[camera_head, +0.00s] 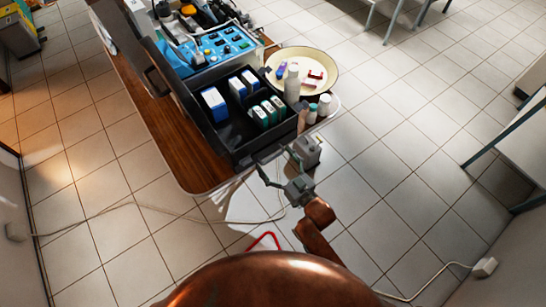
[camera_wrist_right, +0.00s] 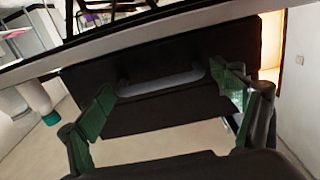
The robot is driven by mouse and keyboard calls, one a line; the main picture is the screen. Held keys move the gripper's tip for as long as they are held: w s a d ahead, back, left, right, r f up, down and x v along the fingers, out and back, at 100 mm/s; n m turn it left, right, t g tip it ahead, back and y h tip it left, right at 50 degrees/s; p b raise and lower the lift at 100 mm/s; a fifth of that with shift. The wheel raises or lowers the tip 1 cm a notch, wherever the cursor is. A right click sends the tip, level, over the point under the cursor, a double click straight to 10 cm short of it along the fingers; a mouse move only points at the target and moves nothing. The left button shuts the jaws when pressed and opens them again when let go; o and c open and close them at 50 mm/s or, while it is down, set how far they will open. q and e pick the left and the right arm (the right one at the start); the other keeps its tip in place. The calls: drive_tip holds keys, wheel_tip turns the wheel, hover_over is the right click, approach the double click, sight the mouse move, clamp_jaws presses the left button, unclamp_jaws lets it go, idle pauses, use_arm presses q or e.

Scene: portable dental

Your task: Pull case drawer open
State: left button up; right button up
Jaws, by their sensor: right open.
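The black case drawer (camera_head: 236,142) is open-topped in the head view, with blue-and-white and green-and-white boxes visible inside. It extends in front of the case's blue control panel (camera_head: 222,45). Its dark front panel (camera_wrist_right: 150,118) fills the middle of the right wrist view. A grey bar handle (camera_wrist_right: 165,82) runs across this front. My right gripper (camera_head: 278,166) is just off the drawer's near end. In the wrist view its green-tinted fingers (camera_wrist_right: 172,84) are spread, one near each end of the handle. Contact with the handle cannot be told. My left gripper is out of view.
A wooden table (camera_head: 160,112) carries the case. A round cream tray (camera_head: 327,83) with small items and white bottles (camera_head: 291,85) stands right of the drawer, close to my right arm. A cable (camera_head: 120,205) crosses the tiled floor. Open floor lies to the right.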

drive_tip(key=shift+w+a, duration=0.2)
drive_tip(key=shift+w, duration=0.1)
drive_tip(key=shift+c, duration=0.3)
drive_tip(key=shift+s, duration=0.1)
drive_tip(key=c, duration=1.3)
